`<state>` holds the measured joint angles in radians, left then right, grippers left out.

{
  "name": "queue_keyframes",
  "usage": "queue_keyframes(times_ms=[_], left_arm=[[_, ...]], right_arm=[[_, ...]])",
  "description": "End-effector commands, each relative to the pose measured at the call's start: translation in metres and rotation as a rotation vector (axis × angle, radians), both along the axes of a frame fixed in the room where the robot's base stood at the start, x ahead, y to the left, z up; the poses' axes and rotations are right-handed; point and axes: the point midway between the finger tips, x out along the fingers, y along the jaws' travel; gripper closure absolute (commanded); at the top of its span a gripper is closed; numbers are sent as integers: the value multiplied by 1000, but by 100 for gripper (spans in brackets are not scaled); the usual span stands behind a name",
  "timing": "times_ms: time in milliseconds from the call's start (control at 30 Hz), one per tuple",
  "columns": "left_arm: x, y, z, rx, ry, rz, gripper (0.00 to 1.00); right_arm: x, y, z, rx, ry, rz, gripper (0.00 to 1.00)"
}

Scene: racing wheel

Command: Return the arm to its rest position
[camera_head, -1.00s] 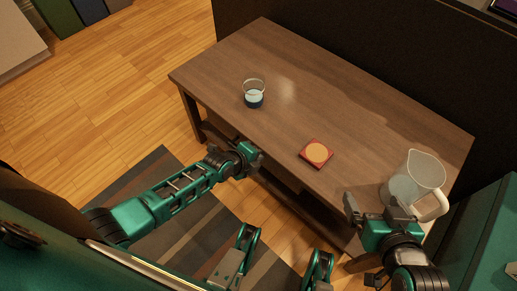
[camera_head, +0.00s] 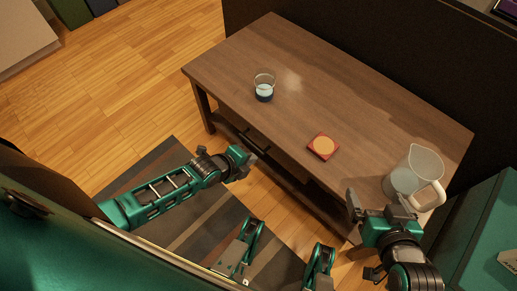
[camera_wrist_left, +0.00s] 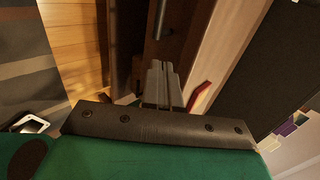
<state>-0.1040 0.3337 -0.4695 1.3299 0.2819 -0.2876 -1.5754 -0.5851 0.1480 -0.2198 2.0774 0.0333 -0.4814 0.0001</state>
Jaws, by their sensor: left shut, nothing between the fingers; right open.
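My left gripper (camera_head: 241,163) is shut and empty, in front of the table's near long edge in the head view. Its closed fingers also show in the left wrist view (camera_wrist_left: 163,85), with nothing between them. My left arm reaches in from the left above the striped rug. My right gripper (camera_head: 378,206) is open and empty near the table's near right corner. It is just left of and in front of the pitcher; I cannot tell whether they touch.
A striped rug (camera_head: 170,150) lies left. Dark panels stand behind the table.

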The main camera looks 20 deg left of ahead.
Motion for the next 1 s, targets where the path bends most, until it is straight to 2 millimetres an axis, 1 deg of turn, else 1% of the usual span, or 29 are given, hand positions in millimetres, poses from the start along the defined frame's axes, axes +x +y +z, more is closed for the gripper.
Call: queue_keyframes(times_ms=[33, 200, 333, 533, 667, 767, 833, 900, 1000], left_arm=[[-8, 4, 11, 2, 3, -1, 100], [-24, 10, 23, 2, 3, -1, 100], [-29, 12, 26, 2, 4, 0, 100], [-29, 12, 26, 2, 3, 1, 100], [-31, 9, 29, -23, 9, 21, 100], [-35, -2, 38, -117, 31, 98, 100], [-40, -13, 50, -227, 58, 192, 100], [-45, -23, 66, -363, 91, 309, 100], [-51, -33, 90, -567, 142, 491, 100]], right_arm=[[-1, -3, 5, -9, 6, -1, 0], [-3, -6, 11, -15, 9, 0, 0], [-3, -5, 13, -14, 10, 0, 0], [-4, -5, 13, -12, 11, 0, 0], [-4, -4, 13, -9, 12, -2, 0], [-4, -3, 13, -5, 12, -3, 0], [-4, -3, 14, -5, 12, -3, 0], [-4, -2, 14, -3, 13, -5, 0], [-4, -2, 14, -3, 12, -5, 0]])
